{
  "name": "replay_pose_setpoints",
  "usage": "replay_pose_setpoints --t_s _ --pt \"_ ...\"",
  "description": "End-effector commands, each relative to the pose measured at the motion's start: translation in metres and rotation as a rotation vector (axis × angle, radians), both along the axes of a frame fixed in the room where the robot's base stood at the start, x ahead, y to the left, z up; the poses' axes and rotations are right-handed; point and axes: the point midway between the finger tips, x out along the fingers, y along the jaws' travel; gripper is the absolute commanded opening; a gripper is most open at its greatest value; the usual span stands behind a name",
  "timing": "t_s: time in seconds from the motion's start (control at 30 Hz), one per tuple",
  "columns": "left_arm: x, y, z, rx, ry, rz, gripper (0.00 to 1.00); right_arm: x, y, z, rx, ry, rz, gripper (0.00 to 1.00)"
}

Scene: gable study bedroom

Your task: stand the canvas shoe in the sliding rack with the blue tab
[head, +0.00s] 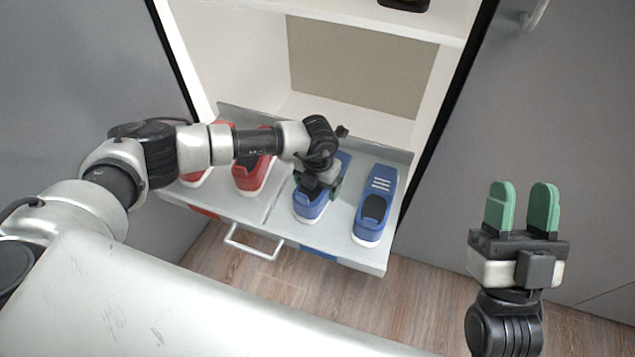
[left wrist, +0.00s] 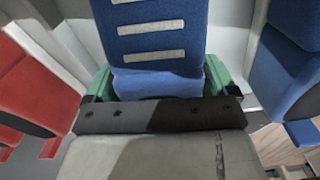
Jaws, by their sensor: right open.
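The sliding rack (head: 345,256) is pulled out of the cabinet, with a blue tab (head: 318,252) at its front right and a red tab (head: 203,212) at its front left. A blue canvas shoe (head: 308,207) is in the blue-tab half, just right of the divider. My left gripper (head: 320,187) is over this shoe, partly hiding it. In the left wrist view its green fingers press against both sides of the blue shoe (left wrist: 150,45). A second blue shoe (head: 375,205) stands to its right. My right gripper (head: 522,208) is open and empty, out to the right.
Two red shoes, one in the middle (head: 252,175) and one further left (head: 196,178), stand in the red-tab half, partly behind my left arm. A handle (head: 252,245) sticks out from the rack's front. An open shelf (head: 360,65) is behind. Wood floor (head: 420,290) is clear at right.

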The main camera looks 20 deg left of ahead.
Motion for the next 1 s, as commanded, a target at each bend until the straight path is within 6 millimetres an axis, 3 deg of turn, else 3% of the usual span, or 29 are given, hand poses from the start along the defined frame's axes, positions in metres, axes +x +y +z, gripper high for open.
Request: replay_pose_setpoints --t_s 0.1,0.47,1.0 --pt "0.000 0.000 0.000 0.000 0.000 0.000 1.00 0.000 0.000 0.000 0.000 0.001 0.000 0.43" --pt "0.000 0.000 0.008 -0.001 0.000 -0.001 1.00 0.005 0.000 -0.004 -0.016 0.057 -0.004 0.43" --pt "0.001 0.000 0.080 0.000 -0.002 0.000 1.00 0.031 -0.005 -0.065 -0.168 0.601 -0.034 0.43"
